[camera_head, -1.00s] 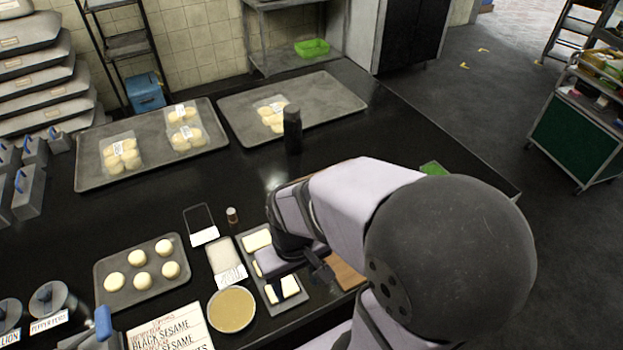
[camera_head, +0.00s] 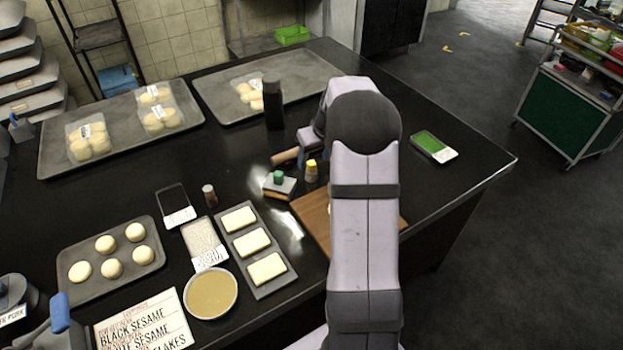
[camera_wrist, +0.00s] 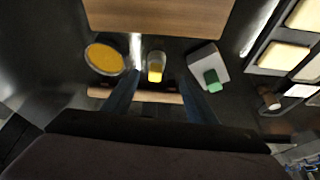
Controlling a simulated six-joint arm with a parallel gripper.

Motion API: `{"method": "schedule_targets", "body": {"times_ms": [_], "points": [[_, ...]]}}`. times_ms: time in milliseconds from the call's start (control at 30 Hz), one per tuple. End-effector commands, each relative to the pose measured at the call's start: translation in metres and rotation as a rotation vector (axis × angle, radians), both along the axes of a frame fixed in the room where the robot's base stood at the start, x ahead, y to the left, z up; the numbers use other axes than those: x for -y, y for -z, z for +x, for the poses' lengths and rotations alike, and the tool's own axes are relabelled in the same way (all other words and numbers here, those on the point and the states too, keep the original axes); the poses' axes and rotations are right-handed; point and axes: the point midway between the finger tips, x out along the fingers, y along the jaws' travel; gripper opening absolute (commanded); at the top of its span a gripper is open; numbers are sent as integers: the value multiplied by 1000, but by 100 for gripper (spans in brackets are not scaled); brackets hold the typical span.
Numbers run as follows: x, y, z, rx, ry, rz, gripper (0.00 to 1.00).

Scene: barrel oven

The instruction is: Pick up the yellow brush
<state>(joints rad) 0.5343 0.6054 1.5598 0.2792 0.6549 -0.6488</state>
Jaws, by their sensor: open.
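A small upright piece with a yellow top and pale body (camera_head: 311,171) stands on the black counter. I take it for the yellow brush, but its bristles cannot be made out. In the wrist view it (camera_wrist: 155,67) lies ahead, in line with the gap between my fingers. My gripper (camera_wrist: 160,92) is open, with its two bluish fingers apart and nothing held. It points down over a wooden rod (camera_wrist: 160,97) that crosses behind and between the fingers. In the head view my arm hides most of the gripper.
A white block with a green knob (camera_head: 278,180) stands just left of the yellow piece. A bowl of orange filling (camera_wrist: 105,58) is on its other side. A wooden board (camera_head: 312,215), a dark bottle (camera_head: 273,105) and a butter tray (camera_head: 262,285) are nearby.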

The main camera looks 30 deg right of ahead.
Motion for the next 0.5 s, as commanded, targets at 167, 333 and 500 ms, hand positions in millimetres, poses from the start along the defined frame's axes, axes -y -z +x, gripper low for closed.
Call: {"method": "schedule_targets", "body": {"times_ms": [167, 333, 500], "points": [[14, 5, 5, 14, 4, -8, 52], [13, 9, 7, 14, 3, -6, 52], [13, 21, 12, 13, 4, -6, 52]]}}
